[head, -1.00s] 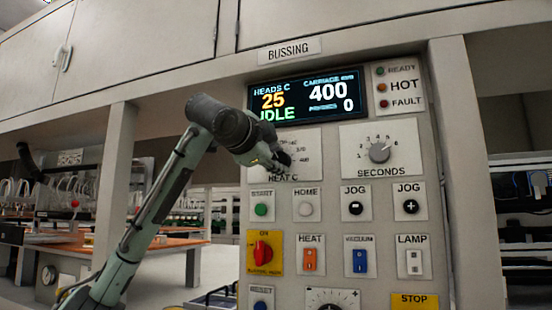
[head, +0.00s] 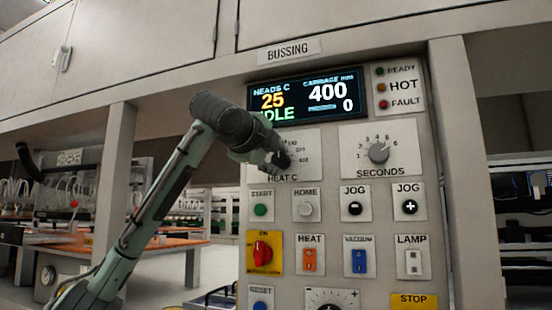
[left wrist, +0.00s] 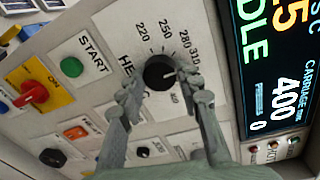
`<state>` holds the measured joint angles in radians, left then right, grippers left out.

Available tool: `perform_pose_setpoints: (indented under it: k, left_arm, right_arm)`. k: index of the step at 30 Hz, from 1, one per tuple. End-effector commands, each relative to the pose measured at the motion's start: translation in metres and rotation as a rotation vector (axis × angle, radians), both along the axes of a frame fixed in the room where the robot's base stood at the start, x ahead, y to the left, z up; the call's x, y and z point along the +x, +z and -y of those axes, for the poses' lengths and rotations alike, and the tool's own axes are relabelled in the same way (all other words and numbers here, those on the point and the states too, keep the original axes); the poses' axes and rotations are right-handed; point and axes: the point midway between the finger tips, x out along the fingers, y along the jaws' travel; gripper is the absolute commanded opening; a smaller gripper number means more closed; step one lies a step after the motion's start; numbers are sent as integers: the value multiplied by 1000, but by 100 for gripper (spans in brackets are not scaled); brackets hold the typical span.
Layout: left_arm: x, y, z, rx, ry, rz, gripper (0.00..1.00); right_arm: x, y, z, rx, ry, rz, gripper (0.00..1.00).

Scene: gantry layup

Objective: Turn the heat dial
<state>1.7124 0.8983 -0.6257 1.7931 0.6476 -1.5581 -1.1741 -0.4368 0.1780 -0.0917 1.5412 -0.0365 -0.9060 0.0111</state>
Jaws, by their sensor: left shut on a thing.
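The heat dial (left wrist: 157,70) is a round black knob on a pale plate lettered HEAT C, with numbers around it. In the left wrist view its white mark points right, towards the higher numbers. My left gripper (left wrist: 160,80) is shut on the dial, one finger on each side of it. In the head view my left gripper (head: 280,160) reaches the heat plate (head: 310,168) from the left and hides the dial and part of the scale. My right gripper is not in view.
The display (head: 305,97) above reads 25, IDLE, 400 and 0. The SECONDS dial (head: 379,153) is to the right. Below are the START button (head: 261,210), the red ON switch (head: 262,250), and the orange HEAT rocker (head: 310,260). A grey post (head: 115,170) stands left.

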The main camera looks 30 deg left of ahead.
Motion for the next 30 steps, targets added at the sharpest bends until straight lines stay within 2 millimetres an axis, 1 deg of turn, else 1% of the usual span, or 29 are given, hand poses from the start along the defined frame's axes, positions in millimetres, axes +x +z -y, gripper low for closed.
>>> perform_pose_setpoints:
  k: [9,10,12,15,22,25,28,30]
  left_arm:
    - [0,1,0,0,0,2,5]
    - [0,1,0,0,0,2,36]
    - [0,1,0,0,0,2,45]
    - [0,0,0,0,0,1,55]
    - [0,0,0,0,0,1,55]
    - [-3,1,1,0,0,1,55]
    - [-14,2,4,2,-1,3,55]
    - [-27,3,6,2,0,5,55]
  right_arm:
    - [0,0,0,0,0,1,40]
    - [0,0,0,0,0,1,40]
    - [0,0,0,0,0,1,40]
    - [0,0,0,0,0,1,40]
    - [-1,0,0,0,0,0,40]
    - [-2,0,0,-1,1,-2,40]
    - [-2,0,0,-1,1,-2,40]
    - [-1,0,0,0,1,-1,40]
